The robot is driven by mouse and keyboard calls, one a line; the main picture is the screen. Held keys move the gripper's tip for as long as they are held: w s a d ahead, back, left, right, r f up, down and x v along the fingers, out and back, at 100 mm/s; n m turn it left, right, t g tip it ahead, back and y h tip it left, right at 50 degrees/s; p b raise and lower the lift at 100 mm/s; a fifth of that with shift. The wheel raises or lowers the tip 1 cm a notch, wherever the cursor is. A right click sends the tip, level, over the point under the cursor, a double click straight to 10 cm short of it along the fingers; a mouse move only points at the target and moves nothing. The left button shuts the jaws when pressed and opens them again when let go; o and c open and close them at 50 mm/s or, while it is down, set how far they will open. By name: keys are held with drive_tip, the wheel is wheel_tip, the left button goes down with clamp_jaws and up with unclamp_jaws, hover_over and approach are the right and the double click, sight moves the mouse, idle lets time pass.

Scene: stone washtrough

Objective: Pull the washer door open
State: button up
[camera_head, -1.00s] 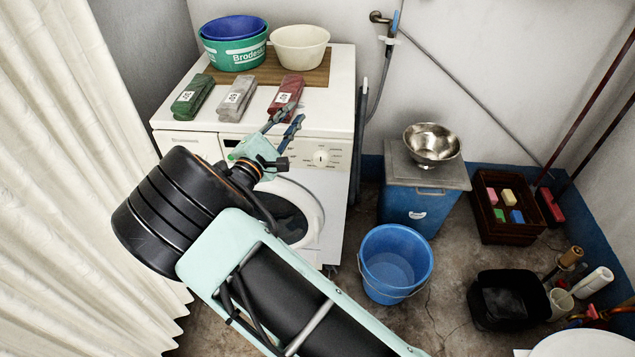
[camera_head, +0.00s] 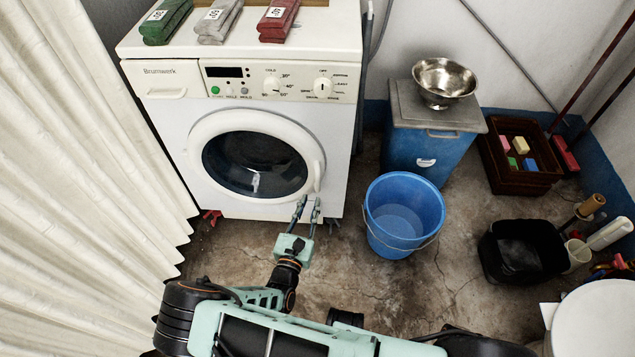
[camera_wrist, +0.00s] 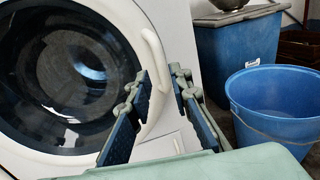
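The white washer (camera_head: 180,130) stands against the back wall. Its round door (camera_head: 254,162) with dark glass looks shut in its ring. The door handle (camera_head: 316,176) is a white vertical grip on the right side of the door; it also shows in the wrist view (camera_wrist: 156,62). My gripper (camera_head: 308,204) is open and empty, in front of the washer's lower right and below the handle in the head view.
A blue bucket (camera_head: 403,215) stands on the floor right of my gripper. A blue bin (camera_head: 412,148) with a metal bowl (camera_head: 444,82) is behind it. A white curtain (camera_head: 80,180) hangs at left.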

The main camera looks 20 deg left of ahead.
sight(317, 183)
drive_tip(key=w+b, duration=0.2)
drive_tip(key=w, duration=0.7)
drive_tip(key=shift+w+a, duration=0.1)
drive_tip(key=shift+a, duration=0.1)
drive_tip(key=shift+c, duration=0.3)
clamp_jaws()
